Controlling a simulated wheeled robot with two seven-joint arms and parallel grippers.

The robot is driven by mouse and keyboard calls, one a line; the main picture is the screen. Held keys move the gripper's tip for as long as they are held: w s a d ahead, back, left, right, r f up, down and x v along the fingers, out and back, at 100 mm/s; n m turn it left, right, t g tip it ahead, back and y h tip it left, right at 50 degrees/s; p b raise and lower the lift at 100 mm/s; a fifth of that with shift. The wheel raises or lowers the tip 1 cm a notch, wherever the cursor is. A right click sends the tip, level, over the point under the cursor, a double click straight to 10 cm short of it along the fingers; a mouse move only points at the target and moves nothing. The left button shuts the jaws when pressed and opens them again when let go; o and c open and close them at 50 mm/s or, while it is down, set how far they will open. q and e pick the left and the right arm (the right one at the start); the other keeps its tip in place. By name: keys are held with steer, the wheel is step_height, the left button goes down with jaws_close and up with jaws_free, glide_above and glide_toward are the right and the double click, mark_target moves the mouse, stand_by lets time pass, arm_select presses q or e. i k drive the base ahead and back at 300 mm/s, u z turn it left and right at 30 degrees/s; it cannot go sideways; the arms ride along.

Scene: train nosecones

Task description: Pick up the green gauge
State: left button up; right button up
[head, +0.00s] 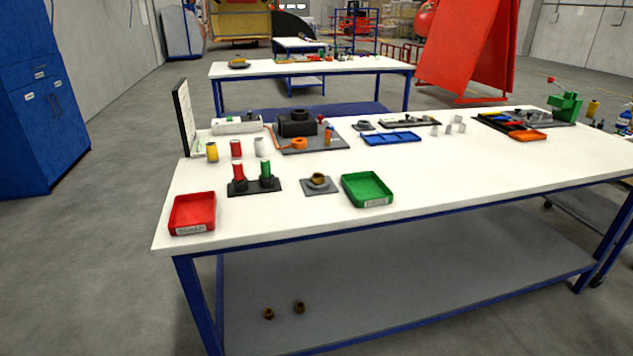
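In the head view, a green cylinder (265,169), which looks like the green gauge, stands upright in the right-hand holder of a black stand (254,187) near the left part of the table's front. A similar red cylinder (237,173) stands in the left-hand holder beside it. The lower ends of both are hidden in the stand. Neither of my grippers is in view.
The white table (450,175) carries a red tray (193,212) left of the stand, a grey plate with a brass part (318,181) and a green tray (367,188) to its right. Yellow, red and white cylinders (259,147) stand behind. Two brass pieces (300,307) lie on the lower shelf.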

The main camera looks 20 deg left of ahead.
mark_target(265, 162)
steer(key=k, duration=0.5)
steer(key=u, duration=1.6)
steer(key=i, duration=1.4)
steer(key=z, duration=1.75)
